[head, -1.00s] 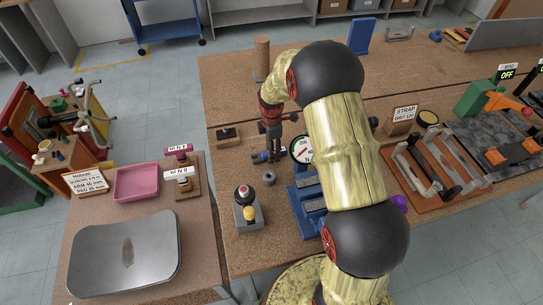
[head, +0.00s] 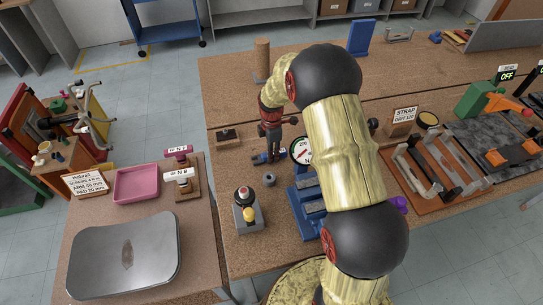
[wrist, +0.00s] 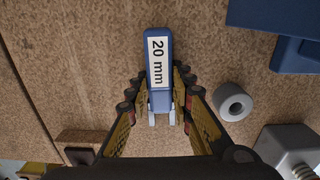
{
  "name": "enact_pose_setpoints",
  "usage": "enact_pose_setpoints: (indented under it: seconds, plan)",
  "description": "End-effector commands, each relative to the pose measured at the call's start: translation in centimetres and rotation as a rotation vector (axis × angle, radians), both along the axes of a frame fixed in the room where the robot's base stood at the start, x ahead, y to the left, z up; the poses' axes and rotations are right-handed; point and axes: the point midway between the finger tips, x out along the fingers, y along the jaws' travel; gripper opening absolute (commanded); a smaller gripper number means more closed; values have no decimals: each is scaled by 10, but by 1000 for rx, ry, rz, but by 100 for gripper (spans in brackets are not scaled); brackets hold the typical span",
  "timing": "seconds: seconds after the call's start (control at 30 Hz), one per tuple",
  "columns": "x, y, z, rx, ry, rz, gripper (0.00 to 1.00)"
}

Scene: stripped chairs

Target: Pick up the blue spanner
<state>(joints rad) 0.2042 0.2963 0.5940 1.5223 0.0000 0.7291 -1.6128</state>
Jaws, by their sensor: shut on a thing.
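The blue spanner (wrist: 159,92) lies between my fingers in the wrist view. Its blue handle carries a white "20 mm" label and points away from my palm. Its grey open jaw is at the near end, between the fingers. My gripper (wrist: 160,78) is shut on it, one finger along each side. In the head view my gripper (head: 271,148) points down at the bench, and part of the blue spanner (head: 262,157) shows at the fingertips. I cannot tell whether the spanner is clear of the bench top.
A grey ring (wrist: 234,102) lies right of the spanner. A blue fixture (head: 306,207), a round dial gauge (head: 301,150) and a grey box with knobs (head: 247,213) stand close by. A wooden post (head: 262,58) stands behind. The bench at the back left is largely bare.

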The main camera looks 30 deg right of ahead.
Motion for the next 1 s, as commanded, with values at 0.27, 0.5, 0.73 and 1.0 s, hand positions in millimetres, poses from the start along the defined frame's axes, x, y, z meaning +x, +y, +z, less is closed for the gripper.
enact_pose_setpoints:
  seconds: [0.27, 0.5, 0.73, 1.0]
  plan:
    - [0, 0, 0, 0, 0, 0, 0]
    - [0, 0, 0, 0, 0, 0, 0]
    - [0, 0, 0, 0, -1, 0, 0]
    - [1, 0, 10, 0, -3, 0, 0]
